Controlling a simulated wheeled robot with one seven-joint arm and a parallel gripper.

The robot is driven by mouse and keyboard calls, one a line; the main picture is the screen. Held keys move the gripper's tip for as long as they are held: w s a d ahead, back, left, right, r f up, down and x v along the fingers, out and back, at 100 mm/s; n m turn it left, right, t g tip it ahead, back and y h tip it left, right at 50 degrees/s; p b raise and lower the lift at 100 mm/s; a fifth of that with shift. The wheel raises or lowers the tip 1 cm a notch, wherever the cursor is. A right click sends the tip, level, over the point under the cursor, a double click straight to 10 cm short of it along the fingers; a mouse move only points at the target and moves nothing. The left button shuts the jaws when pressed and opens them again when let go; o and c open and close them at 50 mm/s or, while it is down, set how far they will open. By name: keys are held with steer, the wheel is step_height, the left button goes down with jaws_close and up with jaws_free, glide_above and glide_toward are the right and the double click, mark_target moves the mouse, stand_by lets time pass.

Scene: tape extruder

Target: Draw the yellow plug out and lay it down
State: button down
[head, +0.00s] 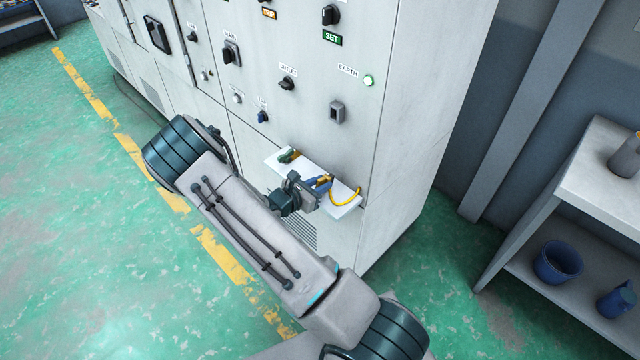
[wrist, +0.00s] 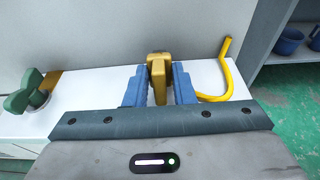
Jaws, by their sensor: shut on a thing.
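The yellow plug (wrist: 159,77) shows in the wrist view between the two blue fingers of my gripper (wrist: 160,88), which is shut on it. In the head view my gripper (head: 318,187) is at the small white shelf (head: 343,211) on the cabinet front, and the plug is mostly hidden there. A yellow cable (wrist: 226,75) curves up at the right of the gripper; it also shows in the head view (head: 348,198). I cannot tell whether the plug is seated in a socket, as my fingers and gripper body hide its lower part.
A green wing-shaped handle (wrist: 30,92) on a metal base stands on the shelf to the left. The grey cabinet (head: 330,70) with knobs and labels rises behind it. A bench (head: 590,170) with a blue bucket (head: 557,262) stands at right.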

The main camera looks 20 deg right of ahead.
steer(key=c, duration=1.1)
jaws_free()
steer(key=shift+c, duration=0.2)
steer(key=shift+a, duration=0.1)
steer(key=v, duration=1.3)
steer(key=shift+a+b, duration=0.3)
steer(key=shift+b, duration=0.05)
steer(key=shift+r, duration=0.1)
steer(key=s+r+m+g+y+p, duration=0.1)
steer(key=s+r+m+y, duration=0.6)
steer(key=s+r+m, duration=0.3)
steer(key=s+a+r+m+g+y+p, duration=0.1)
steer(key=s+r+m+y, duration=0.6)
steer(key=r, duration=0.8)
steer(key=s+m+p, duration=0.1)
steer(key=s+m, duration=0.2)
steer(key=m, duration=0.2)
steer(key=shift+a, duration=0.3)
